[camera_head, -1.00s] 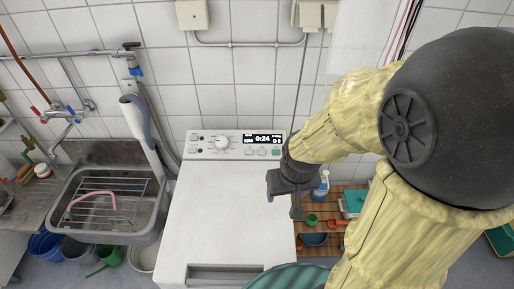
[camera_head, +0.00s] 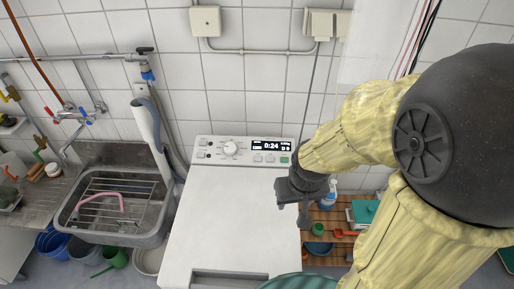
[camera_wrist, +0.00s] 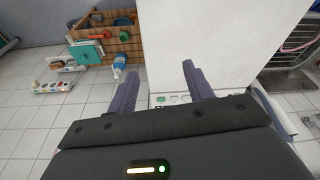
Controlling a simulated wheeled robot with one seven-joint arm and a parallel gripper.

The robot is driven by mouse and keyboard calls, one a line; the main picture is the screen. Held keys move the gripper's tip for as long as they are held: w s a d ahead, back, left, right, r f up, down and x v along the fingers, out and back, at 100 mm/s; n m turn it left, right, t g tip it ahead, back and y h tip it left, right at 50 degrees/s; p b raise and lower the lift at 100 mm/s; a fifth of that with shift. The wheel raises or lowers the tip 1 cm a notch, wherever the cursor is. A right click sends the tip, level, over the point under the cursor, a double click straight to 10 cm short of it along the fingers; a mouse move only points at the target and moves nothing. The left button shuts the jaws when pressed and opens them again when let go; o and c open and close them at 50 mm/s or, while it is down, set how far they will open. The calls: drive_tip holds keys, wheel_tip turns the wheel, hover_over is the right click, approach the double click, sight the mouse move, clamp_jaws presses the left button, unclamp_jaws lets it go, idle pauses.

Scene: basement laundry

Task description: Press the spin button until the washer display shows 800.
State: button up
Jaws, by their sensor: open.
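The white washer (camera_head: 225,215) stands in the middle of the head view. Its sloped panel has a knob (camera_head: 230,148), a lit black display (camera_head: 270,145) reading 0:24 with smaller marks I cannot read, and buttons. Two pale buttons (camera_head: 264,158) and a green button (camera_head: 284,159) sit below the display. I cannot read which one is spin. My gripper (camera_head: 303,205) is at the washer's right edge, in front of the panel and apart from it. In the wrist view my gripper (camera_wrist: 160,84) is open and empty, with several panel buttons (camera_wrist: 174,99) low between and beside the fingers.
A wooden crate shelf (camera_head: 322,245) with a spray bottle (camera_head: 329,192) stands right of the washer. A metal sink (camera_head: 105,232) with a rack is on the left. A grey-white hose (camera_head: 150,125) hangs near the washer's left side. The washer top is clear.

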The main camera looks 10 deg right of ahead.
clamp_jaws()
idle(1.4)
